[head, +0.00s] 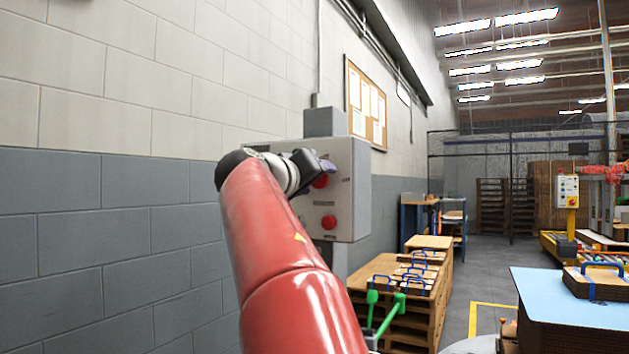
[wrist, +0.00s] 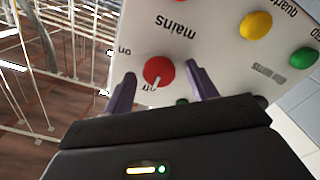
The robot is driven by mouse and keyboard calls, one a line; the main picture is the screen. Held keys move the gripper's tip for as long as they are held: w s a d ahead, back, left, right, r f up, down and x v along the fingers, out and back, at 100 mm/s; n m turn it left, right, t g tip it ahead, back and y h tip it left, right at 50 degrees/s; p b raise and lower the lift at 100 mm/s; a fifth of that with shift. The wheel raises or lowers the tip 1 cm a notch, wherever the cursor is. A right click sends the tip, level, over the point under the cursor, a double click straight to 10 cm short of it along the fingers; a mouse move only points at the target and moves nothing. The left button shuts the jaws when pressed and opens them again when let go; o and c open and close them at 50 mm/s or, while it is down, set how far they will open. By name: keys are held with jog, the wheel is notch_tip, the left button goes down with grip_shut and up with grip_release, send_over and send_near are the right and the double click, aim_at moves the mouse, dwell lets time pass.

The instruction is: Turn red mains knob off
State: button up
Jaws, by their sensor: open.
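The red mains knob (wrist: 158,71) sits on a pale control panel (wrist: 215,45), seen upside down in the wrist view. A pale pointer line shows on its lower part, close to a small word that looks like "off"; "on" is printed to the left. My gripper (wrist: 161,74) is open, with one finger on each side of the knob; I cannot tell whether either touches it. In the head view my gripper (head: 325,165) is at the panel box (head: 350,190), partly covering a red knob (head: 320,182).
A second red control (head: 328,222) sits lower on the panel. The wrist view shows a yellow button (wrist: 256,25) and a green one (wrist: 303,57). A block wall (head: 110,220) runs along the left. Wooden crates (head: 415,300) stand below and right of the panel.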

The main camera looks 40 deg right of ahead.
jog(key=b+v, duration=0.1)
jog(key=v, duration=0.6)
jog(key=shift+a, duration=0.25)
jog(key=s+a+f+n+y, duration=0.25)
jog(key=a+f+y, duration=0.25)
jog(key=f, duration=0.6)
jog(key=s+a+f+n+y, duration=0.2)
jog(key=a+f+n+y, duration=0.15)
jog(key=f, duration=0.85)
jog(key=s+a+f+y+p, duration=0.1)
jog(key=s+a+f+y, duration=0.3)
jog(key=f, duration=0.7)
jog(key=s+a+f+g+y, duration=0.1)
jog(key=s+a+f+y, duration=0.3)
jog(key=s+a+f, duration=0.5)
notch_tip(320, 180, down, 2)
jog(key=shift+f+n+p, duration=0.25)
jog(key=shift+n+p, duration=0.05)
jog(key=shift+p, duration=0.05)
jog(key=shift+a, duration=0.1)
